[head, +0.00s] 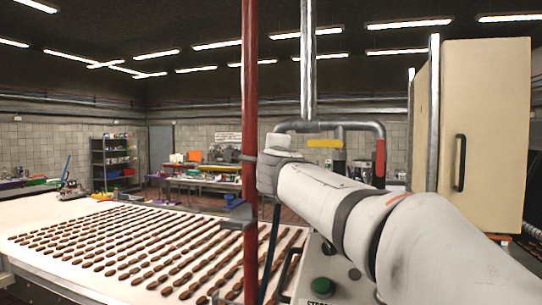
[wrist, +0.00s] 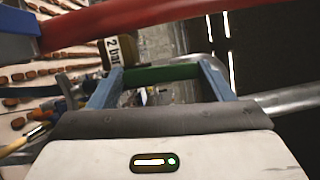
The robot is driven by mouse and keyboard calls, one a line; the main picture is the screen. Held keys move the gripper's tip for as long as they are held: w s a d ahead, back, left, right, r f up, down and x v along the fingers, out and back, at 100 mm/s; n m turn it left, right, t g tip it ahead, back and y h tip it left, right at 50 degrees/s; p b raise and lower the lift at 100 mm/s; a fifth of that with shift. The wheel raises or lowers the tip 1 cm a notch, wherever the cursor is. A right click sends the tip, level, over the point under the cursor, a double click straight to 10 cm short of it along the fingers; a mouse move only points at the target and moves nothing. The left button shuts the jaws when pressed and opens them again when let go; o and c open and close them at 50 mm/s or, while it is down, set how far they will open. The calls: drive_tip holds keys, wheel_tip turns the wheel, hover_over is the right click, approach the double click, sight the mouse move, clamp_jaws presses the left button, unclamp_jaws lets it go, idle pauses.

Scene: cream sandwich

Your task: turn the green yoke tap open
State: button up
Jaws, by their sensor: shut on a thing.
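The green yoke tap (wrist: 165,74) shows in the wrist view as a green bar spanning the space between my two blue fingers. My gripper (wrist: 162,80) is shut on it, with a finger at each end of the bar. A grey metal pipe runs behind the right finger. In the head view my arm reaches toward the pipes, and its wrist end (head: 270,168) is beside the red upright pipe. The green tap is hidden there behind my arm, and the fingers cannot be made out.
A red pipe (wrist: 150,22) crosses close above the fingers, near a tag reading "2 bar" (wrist: 114,50). A yellow handle (head: 325,143) sits on the grey pipework. A conveyor (head: 40,220) with rows of brown pieces lies left. A cream cabinet (head: 485,120) stands right.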

drive_tip(key=shift+d+n+g, duration=0.15)
drive_tip(key=shift+n+g, duration=0.15)
drive_tip(key=shift+n, duration=0.2)
idle(0.3)
drive_tip(key=o, duration=1)
drive_tip(key=shift+c, duration=0.2)
drive_tip(key=s+b, duration=0.1)
drive_tip(key=s, duration=0.7)
drive_tip(key=shift+d, duration=0.15)
drive_tip(key=shift+f, duration=0.1)
